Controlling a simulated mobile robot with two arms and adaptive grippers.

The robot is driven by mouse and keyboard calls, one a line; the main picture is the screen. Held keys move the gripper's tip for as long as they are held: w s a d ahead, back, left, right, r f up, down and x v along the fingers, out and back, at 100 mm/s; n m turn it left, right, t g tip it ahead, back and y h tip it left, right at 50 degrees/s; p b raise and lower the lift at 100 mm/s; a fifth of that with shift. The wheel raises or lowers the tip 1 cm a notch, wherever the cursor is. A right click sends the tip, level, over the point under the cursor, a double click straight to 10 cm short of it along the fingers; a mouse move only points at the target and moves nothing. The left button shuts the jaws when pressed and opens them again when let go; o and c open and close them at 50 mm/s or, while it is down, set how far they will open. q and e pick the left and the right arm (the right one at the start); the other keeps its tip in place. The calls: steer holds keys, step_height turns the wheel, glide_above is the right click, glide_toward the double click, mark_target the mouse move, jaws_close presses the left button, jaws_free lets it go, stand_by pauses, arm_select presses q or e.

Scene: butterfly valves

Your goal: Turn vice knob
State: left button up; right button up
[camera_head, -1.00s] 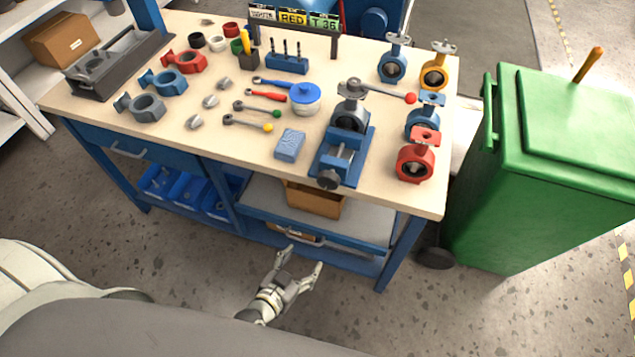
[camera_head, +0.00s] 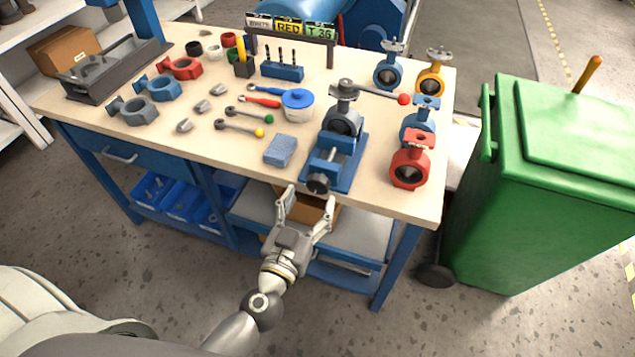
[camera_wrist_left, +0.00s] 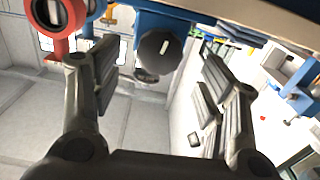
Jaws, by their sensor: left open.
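The blue vice (camera_head: 334,162) stands at the front edge of the workbench and holds a dark grey valve body (camera_head: 343,118). Its round black knob (camera_head: 318,184) faces the front, just over the bench edge. My left gripper (camera_head: 306,204) is open and empty, in front of the bench and just below the knob in the head view. In the left wrist view the knob (camera_wrist_left: 159,55) shows ahead, between and beyond the two open fingers (camera_wrist_left: 160,85), with a pale mark on its face. The fingers do not touch it. My right gripper is not in view.
A red valve (camera_head: 409,165) stands right of the vice and a blue sponge-like block (camera_head: 281,150) lies to its left. A lever with a red ball (camera_head: 404,99) extends above the vice. A green bin (camera_head: 560,185) stands right of the bench (camera_head: 225,150).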

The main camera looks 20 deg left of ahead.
mark_target(316, 189)
arm_select(q)
steer(key=shift+w+d, duration=0.1)
steer(key=shift+w, duration=2.7)
steer(key=c, duration=1)
steer(key=shift+p, duration=0.3)
